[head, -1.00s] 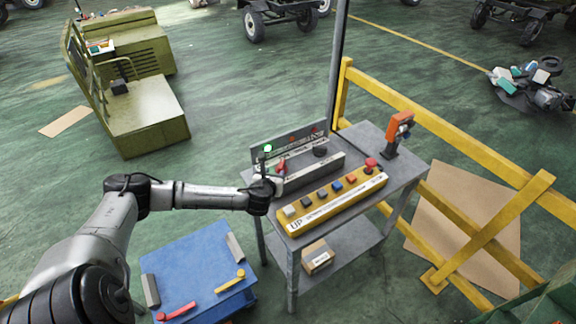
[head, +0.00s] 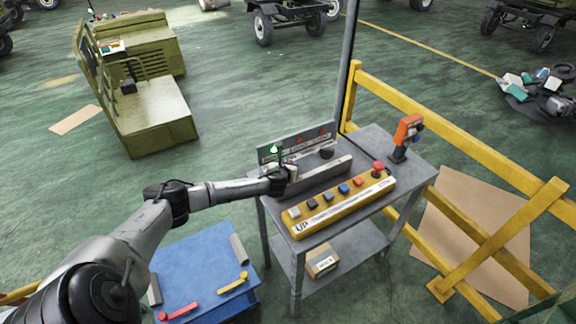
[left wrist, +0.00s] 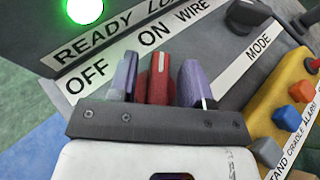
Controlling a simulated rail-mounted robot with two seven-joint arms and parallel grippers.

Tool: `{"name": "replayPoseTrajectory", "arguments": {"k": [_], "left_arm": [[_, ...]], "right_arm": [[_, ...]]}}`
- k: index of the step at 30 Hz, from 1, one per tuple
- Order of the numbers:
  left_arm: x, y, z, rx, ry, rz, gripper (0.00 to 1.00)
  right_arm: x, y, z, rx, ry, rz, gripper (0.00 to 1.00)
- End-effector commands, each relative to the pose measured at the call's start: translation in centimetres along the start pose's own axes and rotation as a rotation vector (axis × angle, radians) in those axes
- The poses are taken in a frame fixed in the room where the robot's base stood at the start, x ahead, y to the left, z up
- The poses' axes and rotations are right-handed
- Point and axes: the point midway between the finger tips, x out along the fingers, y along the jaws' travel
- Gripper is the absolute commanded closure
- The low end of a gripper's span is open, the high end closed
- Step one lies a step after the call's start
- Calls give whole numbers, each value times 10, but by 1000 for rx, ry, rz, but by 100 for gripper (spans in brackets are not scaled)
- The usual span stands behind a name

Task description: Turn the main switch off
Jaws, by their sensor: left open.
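The main switch is a red knob (left wrist: 160,78) with a white mark line, on a grey panel with OFF and ON labels (left wrist: 118,55). In the left wrist view its mark points up, close to the ON label. My left gripper (left wrist: 157,88) is open, with one lavender finger on each side of the knob. I cannot tell whether the fingers touch it. In the head view my left gripper (head: 291,171) is at the left end of the grey console (head: 318,180) and hides most of the knob. A green lamp (left wrist: 85,10) is lit above the labels.
A black MODE knob (left wrist: 246,18) is right of the switch. A yellow button box (head: 340,206) lies in front of the console on the grey cart (head: 397,170). An orange device (head: 407,133) stands at the cart's right. A yellow railing (head: 470,143) runs behind.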

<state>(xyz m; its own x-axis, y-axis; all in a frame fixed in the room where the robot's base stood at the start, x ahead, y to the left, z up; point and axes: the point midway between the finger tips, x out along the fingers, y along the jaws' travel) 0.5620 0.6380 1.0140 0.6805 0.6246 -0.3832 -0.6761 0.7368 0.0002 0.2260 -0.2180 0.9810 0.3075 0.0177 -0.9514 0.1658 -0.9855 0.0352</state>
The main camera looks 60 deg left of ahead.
Motion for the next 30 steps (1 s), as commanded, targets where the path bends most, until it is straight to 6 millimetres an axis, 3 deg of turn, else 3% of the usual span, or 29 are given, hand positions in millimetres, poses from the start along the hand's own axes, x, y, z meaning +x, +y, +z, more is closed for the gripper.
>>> {"name": "replayPoseTrajectory", "arguments": {"k": [7, 21, 30], "left_arm": [[0, 0, 0, 0, 0, 0, 55], [0, 0, 0, 0, 0, 1, 100], [0, 0, 1, -14, 1, 32, 100]], "right_arm": [[0, -2, 0, 5, 0, -4, 100], [0, -1, 0, 4, -1, -3, 100], [-5, 1, 0, -4, -3, 3, 100]]}}
